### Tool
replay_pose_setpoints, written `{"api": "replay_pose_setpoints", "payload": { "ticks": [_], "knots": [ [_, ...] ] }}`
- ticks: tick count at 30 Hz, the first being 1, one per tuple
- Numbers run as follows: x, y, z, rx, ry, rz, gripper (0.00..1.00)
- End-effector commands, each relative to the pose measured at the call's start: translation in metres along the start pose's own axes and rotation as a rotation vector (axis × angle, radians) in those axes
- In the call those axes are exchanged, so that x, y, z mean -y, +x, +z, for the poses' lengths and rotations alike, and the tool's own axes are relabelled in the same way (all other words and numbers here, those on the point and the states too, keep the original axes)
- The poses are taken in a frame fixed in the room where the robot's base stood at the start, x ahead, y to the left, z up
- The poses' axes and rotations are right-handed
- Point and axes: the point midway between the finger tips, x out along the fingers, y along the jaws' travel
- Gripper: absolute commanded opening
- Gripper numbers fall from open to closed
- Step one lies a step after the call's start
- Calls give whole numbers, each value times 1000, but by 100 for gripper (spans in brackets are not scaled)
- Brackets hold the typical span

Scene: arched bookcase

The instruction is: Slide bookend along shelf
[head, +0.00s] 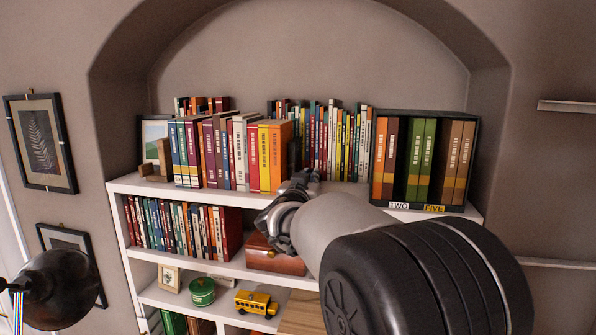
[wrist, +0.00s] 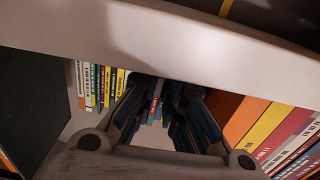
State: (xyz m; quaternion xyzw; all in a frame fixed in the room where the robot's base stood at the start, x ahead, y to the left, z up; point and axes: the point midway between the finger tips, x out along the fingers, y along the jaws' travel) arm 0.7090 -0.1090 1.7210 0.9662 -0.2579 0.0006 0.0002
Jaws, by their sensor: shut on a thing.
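My gripper (head: 303,180) is at the top shelf, just right of the orange end book (head: 281,153) of the front row. In the wrist view my gripper (wrist: 168,105) has its fingers closed in on a dark, narrow thing, which I take to be the bookend. Its shape is mostly hidden by the fingers in the wrist view and by my arm in the head view. A brown wooden bookend (head: 164,158) stands at the left end of the same row. The row of books (head: 222,150) stands upright on the top shelf (head: 125,184).
A dark open case (head: 462,205) of brown and green binders stands at the right, with TWO and FIVE labels in front. A back row of thin books (head: 335,140) stands behind my gripper. Lower shelves hold books, a wooden box (head: 272,260) and a yellow bus (head: 256,303).

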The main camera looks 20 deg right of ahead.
Motion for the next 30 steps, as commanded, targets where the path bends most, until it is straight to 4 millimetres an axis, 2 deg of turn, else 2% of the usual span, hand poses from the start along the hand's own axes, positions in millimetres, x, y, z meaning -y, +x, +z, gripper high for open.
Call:
{"api": "replay_pose_setpoints", "payload": {
  "ticks": [30],
  "knots": [
    [-39,1,1,0,0,6,0]
  ]
}}
